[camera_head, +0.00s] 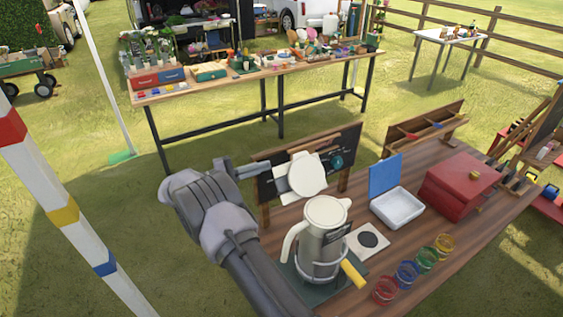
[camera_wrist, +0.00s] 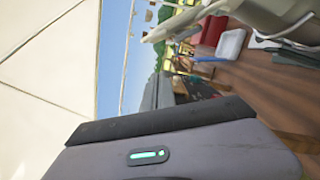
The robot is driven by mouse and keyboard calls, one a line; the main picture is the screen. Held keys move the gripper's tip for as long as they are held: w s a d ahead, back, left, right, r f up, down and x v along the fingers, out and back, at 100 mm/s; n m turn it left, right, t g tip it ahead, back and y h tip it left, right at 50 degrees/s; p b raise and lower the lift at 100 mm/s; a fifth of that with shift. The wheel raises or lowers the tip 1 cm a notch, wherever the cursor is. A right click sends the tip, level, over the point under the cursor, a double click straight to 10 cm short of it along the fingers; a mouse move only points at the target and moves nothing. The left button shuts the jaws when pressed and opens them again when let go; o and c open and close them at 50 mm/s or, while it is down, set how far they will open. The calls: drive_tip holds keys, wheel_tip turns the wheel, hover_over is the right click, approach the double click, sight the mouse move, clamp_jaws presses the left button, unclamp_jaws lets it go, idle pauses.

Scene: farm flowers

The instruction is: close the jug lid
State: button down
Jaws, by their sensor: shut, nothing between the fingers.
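The jug (camera_head: 322,240) is a pale cream pitcher standing upright on a dark mat, with its handle on the left. A pale round disc (camera_head: 308,174), which looks like the jug lid, shows tilted up above and behind the jug's top. Whether it is joined to the jug I cannot tell. My gripper (camera_head: 255,169) is shut and empty, left of the disc; whether it touches it is unclear. In the wrist view, part of what looks like the jug (camera_wrist: 225,14) shows at the upper right; my own grey housing hides much below.
A blackboard (camera_head: 345,150) stands close behind the jug. A yellow handle (camera_head: 352,273) is at its lower right. Coloured glasses (camera_head: 407,272), a white tray (camera_head: 398,207) and a red box (camera_head: 460,186) stand to the right on the wooden table (camera_head: 455,240).

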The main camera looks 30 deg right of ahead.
sight(306, 174)
drive_tip(key=s+d+r, duration=0.2)
drive_tip(key=s+d, duration=0.2)
drive_tip(key=d, duration=0.1)
drive_tip(key=shift+s, duration=0.15)
idle(0.4)
